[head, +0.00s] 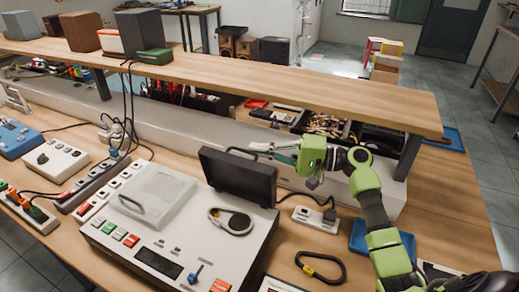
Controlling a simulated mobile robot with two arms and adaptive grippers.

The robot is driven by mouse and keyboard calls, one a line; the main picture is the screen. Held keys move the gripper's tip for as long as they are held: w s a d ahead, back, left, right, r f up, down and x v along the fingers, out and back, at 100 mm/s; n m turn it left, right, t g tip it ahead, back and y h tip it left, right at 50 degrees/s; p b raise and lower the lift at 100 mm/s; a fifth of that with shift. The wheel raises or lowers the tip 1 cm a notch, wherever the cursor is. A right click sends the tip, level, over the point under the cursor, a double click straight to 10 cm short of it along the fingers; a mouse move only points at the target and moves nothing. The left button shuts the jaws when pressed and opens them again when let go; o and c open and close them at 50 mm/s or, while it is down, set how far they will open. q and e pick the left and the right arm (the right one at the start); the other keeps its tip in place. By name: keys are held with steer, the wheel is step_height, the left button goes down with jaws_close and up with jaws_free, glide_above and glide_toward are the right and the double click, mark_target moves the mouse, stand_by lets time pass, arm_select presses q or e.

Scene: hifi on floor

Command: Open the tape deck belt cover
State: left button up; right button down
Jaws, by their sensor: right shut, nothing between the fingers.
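The tape deck (165,245) is a light grey box on the bench, with coloured buttons and a dark display. Its black belt cover (238,180) stands raised and tilted up at the deck's rear right. In the open bay in front of it, a round dark pulley with a pale belt (232,221) shows. My right gripper (262,149), green with grey fingers, is shut and empty behind the cover's upper edge, pointing left. I cannot tell whether its fingers touch the cover. My left gripper is not in view.
A clear lid (152,197) covers the deck's left part. A wooden shelf (270,82) runs above the bench behind. A power strip (312,219), black belt loop (320,268) and blue tray (382,240) lie right of the deck. Cables and small devices crowd the left.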

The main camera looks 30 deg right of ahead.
steer(key=v, duration=1.2)
